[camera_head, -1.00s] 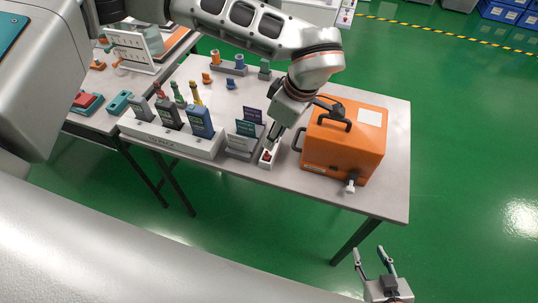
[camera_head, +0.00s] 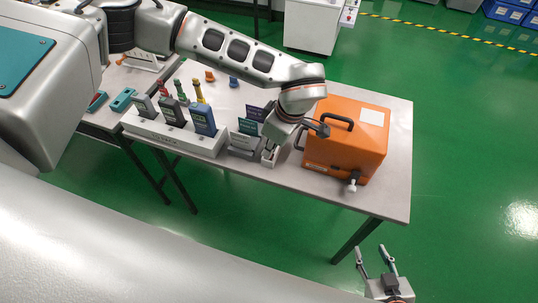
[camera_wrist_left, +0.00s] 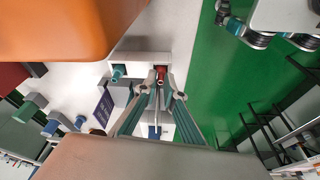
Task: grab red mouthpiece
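The red mouthpiece (camera_wrist_left: 162,72) stands in a small white holder (camera_wrist_left: 140,58) beside a teal mouthpiece (camera_wrist_left: 118,72). My left gripper (camera_wrist_left: 160,92) is open and points at the red mouthpiece, which shows just beyond and between its fingertips. I cannot tell whether they touch it. In the head view my left gripper (camera_head: 269,153) is over the white holder (camera_head: 268,162) and hides the red mouthpiece. My right gripper (camera_head: 373,254) is open and empty, off the table's near right corner.
An orange case (camera_head: 346,145) stands close to the right of my left gripper. Grey card stands (camera_head: 243,142) are close on its left, and a white rack of handheld testers (camera_head: 175,136) is further left. The table's front edge (camera_head: 320,198) is near.

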